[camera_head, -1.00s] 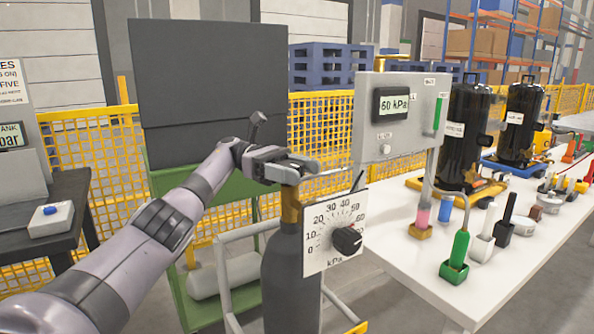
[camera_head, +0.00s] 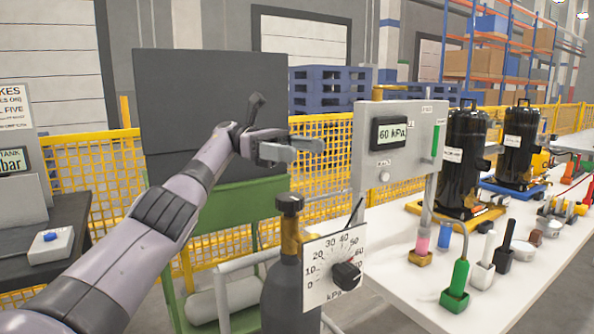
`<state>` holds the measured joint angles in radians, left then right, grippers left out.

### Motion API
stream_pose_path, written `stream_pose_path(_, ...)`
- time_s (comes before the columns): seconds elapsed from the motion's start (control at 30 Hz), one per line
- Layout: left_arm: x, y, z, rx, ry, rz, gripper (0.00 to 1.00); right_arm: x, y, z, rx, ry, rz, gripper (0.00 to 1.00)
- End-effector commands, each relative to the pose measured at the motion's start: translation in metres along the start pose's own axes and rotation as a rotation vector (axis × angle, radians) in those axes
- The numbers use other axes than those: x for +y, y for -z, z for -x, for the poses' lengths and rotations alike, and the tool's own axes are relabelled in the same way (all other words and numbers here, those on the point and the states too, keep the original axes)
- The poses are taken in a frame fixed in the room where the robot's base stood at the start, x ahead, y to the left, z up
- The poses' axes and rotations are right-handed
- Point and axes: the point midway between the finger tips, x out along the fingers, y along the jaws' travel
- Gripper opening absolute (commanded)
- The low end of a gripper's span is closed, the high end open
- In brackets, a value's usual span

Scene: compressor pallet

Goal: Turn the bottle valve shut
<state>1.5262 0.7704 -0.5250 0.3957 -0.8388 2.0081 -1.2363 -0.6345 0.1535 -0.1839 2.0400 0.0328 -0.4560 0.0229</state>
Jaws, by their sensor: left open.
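A dark grey gas bottle (camera_head: 283,290) stands upright in a light tube frame. It has a brass neck and a black valve knob (camera_head: 289,203) on top. A white dial plate (camera_head: 333,268) with a kPa scale and a black knob (camera_head: 346,275) is in front of the bottle, to its right. My left gripper (camera_head: 318,146) is open and empty, above the bottle's valve knob and apart from it. Its fingers point right, toward the grey panel. My right gripper is not in view.
A grey panel (camera_head: 399,150) with a display reading 60 kPa stands right of the gripper. A white table (camera_head: 395,278) holds black compressors (camera_head: 463,165) and several small coloured holders. A green stand (camera_head: 215,215) and yellow mesh fence (camera_head: 80,170) are behind the arm.

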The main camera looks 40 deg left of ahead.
Motion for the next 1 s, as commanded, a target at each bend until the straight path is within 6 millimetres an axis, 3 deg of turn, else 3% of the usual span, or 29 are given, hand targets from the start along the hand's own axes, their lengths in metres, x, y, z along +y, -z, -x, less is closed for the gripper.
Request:
stream_pose_path(0.03, 0.0, -0.021, 0.0, -0.002, -0.001, -0.003, 0.83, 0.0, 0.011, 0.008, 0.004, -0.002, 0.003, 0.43)
stream_pose_path(0.5, 0.0, -0.081, 0.0, -0.001, 0.0, -0.001, 0.83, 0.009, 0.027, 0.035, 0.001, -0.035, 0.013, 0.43)
stream_pose_path(0.7, 0.0, -0.092, 0.0, -0.001, 0.0, -0.002, 0.83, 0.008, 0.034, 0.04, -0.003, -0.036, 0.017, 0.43)
stream_pose_path(1.0, 0.0, -0.094, 0.0, -0.002, 0.0, -0.002, 0.83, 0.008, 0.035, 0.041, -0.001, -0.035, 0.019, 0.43)
